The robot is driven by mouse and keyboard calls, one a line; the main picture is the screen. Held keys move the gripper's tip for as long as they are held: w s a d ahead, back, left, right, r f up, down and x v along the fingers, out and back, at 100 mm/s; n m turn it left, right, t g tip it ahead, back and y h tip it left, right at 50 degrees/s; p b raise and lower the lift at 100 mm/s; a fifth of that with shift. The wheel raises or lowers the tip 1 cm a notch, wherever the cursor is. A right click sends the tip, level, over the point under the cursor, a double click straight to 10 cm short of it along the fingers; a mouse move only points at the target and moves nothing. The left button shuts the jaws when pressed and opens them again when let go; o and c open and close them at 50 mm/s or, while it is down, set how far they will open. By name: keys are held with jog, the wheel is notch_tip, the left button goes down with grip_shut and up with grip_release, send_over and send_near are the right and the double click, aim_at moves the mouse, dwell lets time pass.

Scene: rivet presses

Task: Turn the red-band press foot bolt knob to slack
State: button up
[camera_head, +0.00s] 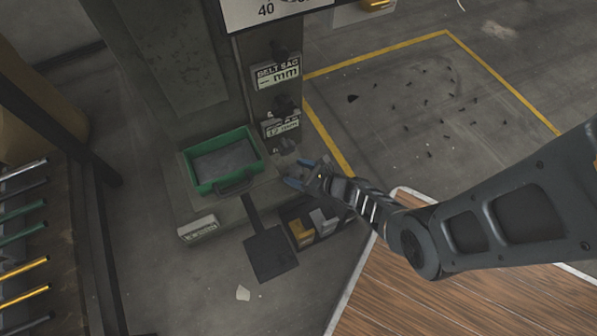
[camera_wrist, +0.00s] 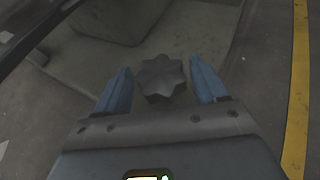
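A dark grey lobed knob (camera_wrist: 162,77) shows in the wrist view, low at the foot of a grey press body. My gripper (camera_wrist: 162,66) is open, with one blue finger on each side of the knob. A gap shows between each finger and the knob, so neither finger is seen touching it. In the head view my gripper (camera_head: 299,176) is low beside the foot of the grey press (camera_head: 185,60). I cannot make out the same knob there. No red band shows on this press in either view.
A green tray (camera_head: 252,150) sits on the press base. A black pedal (camera_head: 270,253) and a box of small blocks (camera_head: 302,232) are close by. Yellow-lined floor (camera_head: 420,105) lies right, a wooden surface (camera_head: 440,305) in front.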

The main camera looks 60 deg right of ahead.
jog(key=c, duration=0.8)
jog(key=shift+d+n+y, duration=0.3)
jog(key=shift+n+y, duration=0.2)
jog(key=shift+y, duration=0.1)
jog(key=shift+c, duration=0.2)
jog(key=shift+d+f+n+g+y, duration=0.15)
jog(key=shift+n+g+y, duration=0.25)
jog(key=shift+n+y, duration=1.5)
jog(key=shift+y, duration=0.3)
jog(key=shift+r, duration=0.2)
jog(key=o, duration=1)
jog(key=shift+o, duration=0.2)
jog(key=p+v, duration=0.2)
jog(key=v, duration=0.5)
jog(key=shift+s+r+p, duration=0.15)
jog(key=shift+s+p, duration=0.2)
